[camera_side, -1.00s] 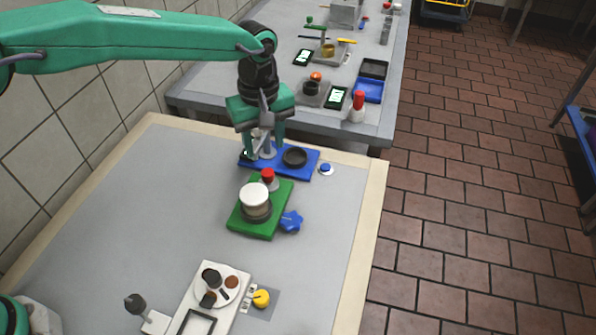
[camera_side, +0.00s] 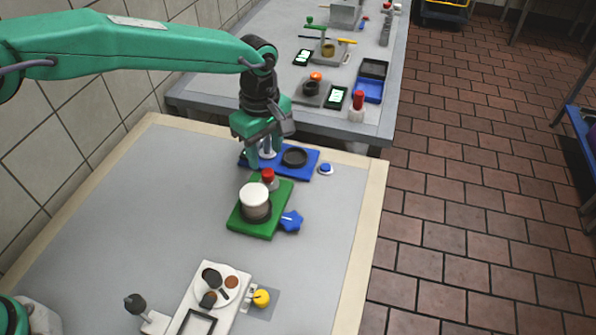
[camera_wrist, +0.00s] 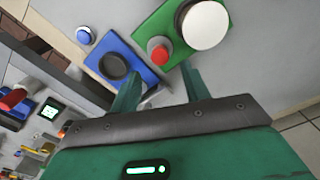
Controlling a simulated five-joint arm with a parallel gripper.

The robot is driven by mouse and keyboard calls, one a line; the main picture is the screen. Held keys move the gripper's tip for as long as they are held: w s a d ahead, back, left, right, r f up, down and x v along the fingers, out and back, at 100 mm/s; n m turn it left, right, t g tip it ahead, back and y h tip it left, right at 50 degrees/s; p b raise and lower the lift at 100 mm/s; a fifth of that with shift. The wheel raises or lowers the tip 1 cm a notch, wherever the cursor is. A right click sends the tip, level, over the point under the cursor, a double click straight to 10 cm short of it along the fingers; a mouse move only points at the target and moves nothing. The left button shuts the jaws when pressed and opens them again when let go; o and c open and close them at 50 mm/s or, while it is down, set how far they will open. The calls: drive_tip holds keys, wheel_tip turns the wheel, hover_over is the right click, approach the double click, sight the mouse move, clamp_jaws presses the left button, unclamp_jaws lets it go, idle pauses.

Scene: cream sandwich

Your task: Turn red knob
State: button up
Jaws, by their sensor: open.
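The red knob (camera_side: 267,174) stands on the back part of a green board (camera_side: 249,226), behind a jar-like cylinder with a white top (camera_side: 254,196). In the wrist view the red knob (camera_wrist: 158,51) shows just beyond the gap between the fingertips, next to the round white top (camera_wrist: 204,25). My gripper (camera_side: 264,161) is open and empty, pointing down just behind and above the red knob. In the wrist view my gripper (camera_wrist: 158,88) has its two green fingers apart, with nothing between them. I cannot tell the exact height gap to the knob.
A blue board (camera_side: 309,163) with a dark round dish (camera_side: 294,157) lies behind the green board. A blue star-shaped knob (camera_side: 291,221) sits at the green board's right. A white board (camera_side: 232,279) and a yellow knob (camera_side: 261,298) are in front. The table's left side is clear.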

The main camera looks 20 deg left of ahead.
sight(267, 172)
drive_tip(key=shift+f, duration=2.7)
drive_tip(key=c, duration=1)
